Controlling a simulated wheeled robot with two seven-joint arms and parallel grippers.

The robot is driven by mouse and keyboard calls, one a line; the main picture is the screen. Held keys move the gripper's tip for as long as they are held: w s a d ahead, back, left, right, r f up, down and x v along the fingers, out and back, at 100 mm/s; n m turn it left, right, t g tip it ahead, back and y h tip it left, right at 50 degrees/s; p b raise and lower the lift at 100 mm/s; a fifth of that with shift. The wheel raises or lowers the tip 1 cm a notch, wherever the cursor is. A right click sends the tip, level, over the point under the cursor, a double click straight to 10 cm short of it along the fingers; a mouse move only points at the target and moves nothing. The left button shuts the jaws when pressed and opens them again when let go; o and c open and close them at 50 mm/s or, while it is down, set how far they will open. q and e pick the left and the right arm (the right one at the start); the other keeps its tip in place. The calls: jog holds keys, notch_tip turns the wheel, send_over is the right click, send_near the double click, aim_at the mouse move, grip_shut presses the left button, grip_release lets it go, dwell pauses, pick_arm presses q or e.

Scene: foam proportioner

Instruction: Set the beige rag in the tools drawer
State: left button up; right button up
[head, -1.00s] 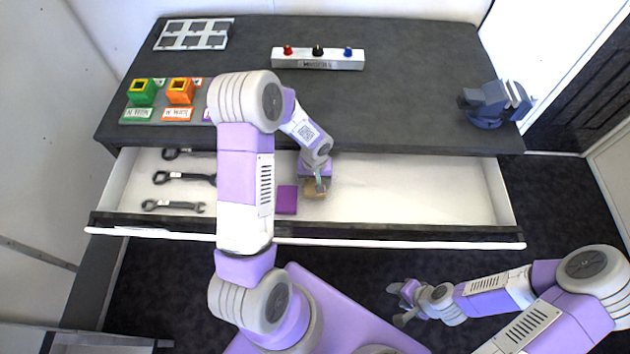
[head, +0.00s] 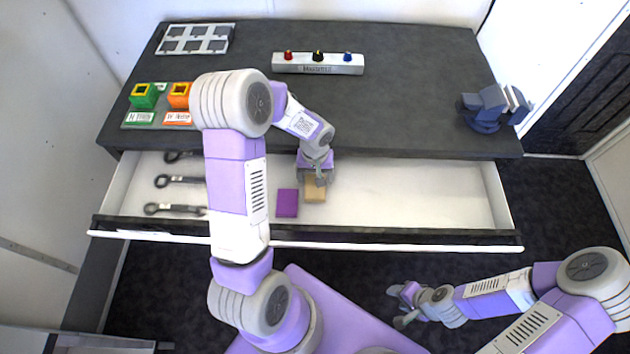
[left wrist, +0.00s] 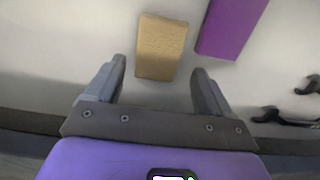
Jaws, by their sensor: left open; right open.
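The beige rag (head: 315,190) lies flat on the floor of the open tools drawer (head: 420,195), just right of a purple rag (head: 287,203). My left gripper (head: 317,178) is above the drawer at the rag's far edge. In the left wrist view the beige rag (left wrist: 161,48) lies beyond the open, empty fingers (left wrist: 158,82), apart from them. The purple rag (left wrist: 230,25) shows beside it there. My right gripper (head: 397,302) is open and empty, low in front of the drawer at the right.
Several dark wrenches (head: 180,181) lie in the drawer's left part; its right part is bare. On the dark worktop (head: 400,100) stand a vise (head: 490,105), a button panel (head: 318,63), a grey grid tray (head: 195,38) and colored blocks (head: 144,95).

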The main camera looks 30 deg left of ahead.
aim_at(315, 187)
pick_arm(q)
notch_tip(315, 187, up, 6)
jog(key=shift+p, duration=0.4)
